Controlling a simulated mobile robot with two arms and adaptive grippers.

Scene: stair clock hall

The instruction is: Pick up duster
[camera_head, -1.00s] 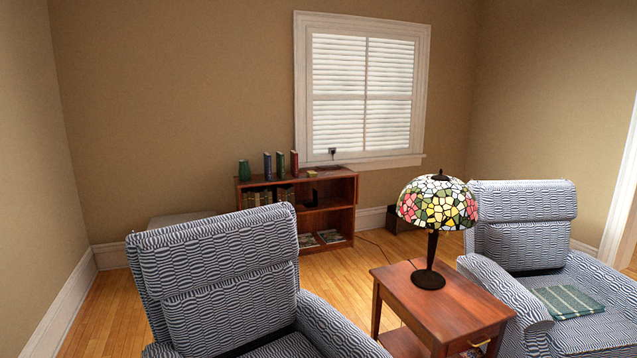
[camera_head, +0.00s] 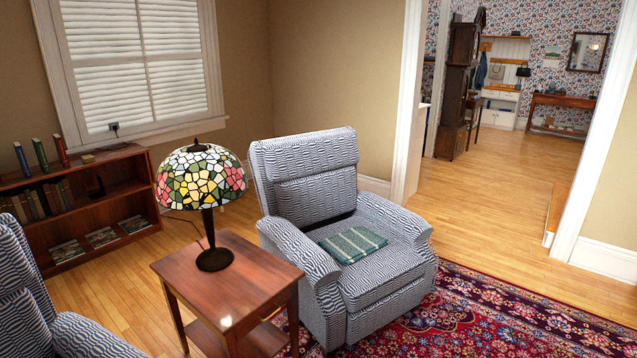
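I cannot make out a duster in the head view. Neither of my grippers is in view. A folded green striped cloth (camera_head: 352,245) lies on the seat of the patterned armchair (camera_head: 310,190). A small dark item (camera_head: 115,128) sits at the window sill above the bookcase; I cannot tell what it is.
A side table (camera_head: 222,285) with a stained-glass lamp (camera_head: 203,180) stands left of the armchair. A low bookcase (camera_head: 95,205) is by the window. A second armchair (camera_head: 30,300) is at the lower left. A red rug (camera_head: 480,310) lies in front. A wide doorway opens onto bare floor (camera_head: 480,190) and a tall clock (camera_head: 460,85).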

